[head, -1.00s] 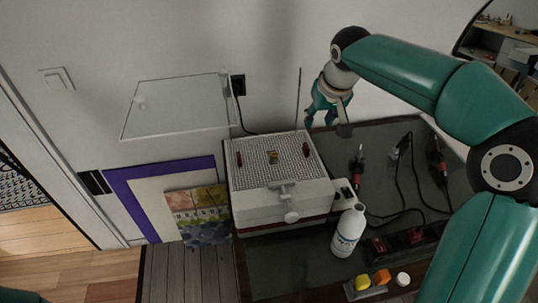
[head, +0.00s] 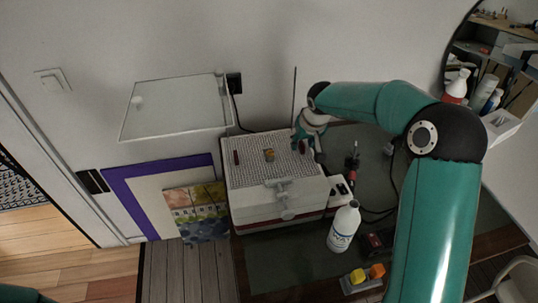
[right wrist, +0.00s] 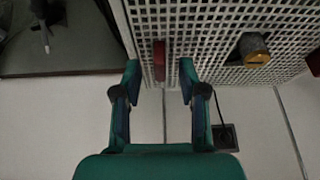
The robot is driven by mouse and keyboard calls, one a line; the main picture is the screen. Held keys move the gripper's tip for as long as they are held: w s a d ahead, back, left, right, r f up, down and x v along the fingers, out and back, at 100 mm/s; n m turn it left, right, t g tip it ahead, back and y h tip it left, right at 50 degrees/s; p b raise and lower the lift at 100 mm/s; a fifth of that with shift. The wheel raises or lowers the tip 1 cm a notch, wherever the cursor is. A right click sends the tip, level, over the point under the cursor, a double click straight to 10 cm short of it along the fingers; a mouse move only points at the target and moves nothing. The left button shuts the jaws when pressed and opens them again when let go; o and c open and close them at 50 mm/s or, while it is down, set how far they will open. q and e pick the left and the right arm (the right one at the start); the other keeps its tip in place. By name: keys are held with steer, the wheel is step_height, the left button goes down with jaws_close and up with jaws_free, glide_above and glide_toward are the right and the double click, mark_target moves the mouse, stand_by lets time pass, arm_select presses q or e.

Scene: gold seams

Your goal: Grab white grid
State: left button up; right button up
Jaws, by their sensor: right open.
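The white grid (head: 245,149) lies on top of a white box-shaped machine (head: 262,208) on the dark table. It has a red handle (head: 236,157) near its left side, and another red handle shows in the right wrist view (right wrist: 159,62). A small brass-coloured piece (head: 269,155) sits on the grid near its middle. My right gripper (right wrist: 158,75) is open, with one fingertip on each side of the red handle and apart from it. In the head view my right gripper (head: 306,143) is at the grid's right edge and hides that handle. My left gripper is not in view.
A white bottle (head: 344,228) stands at the machine's front right. Yellow and orange blocks (head: 366,276) lie near the table's front. Red-and-black tools with cables (head: 351,163) lie to the right. A clear raised lid (head: 175,107) is at the back left.

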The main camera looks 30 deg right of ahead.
steer(key=shift+w+f, duration=0.15)
steer(key=shift+f, duration=0.2)
jaws_close()
steer(key=shift+r, duration=0.1)
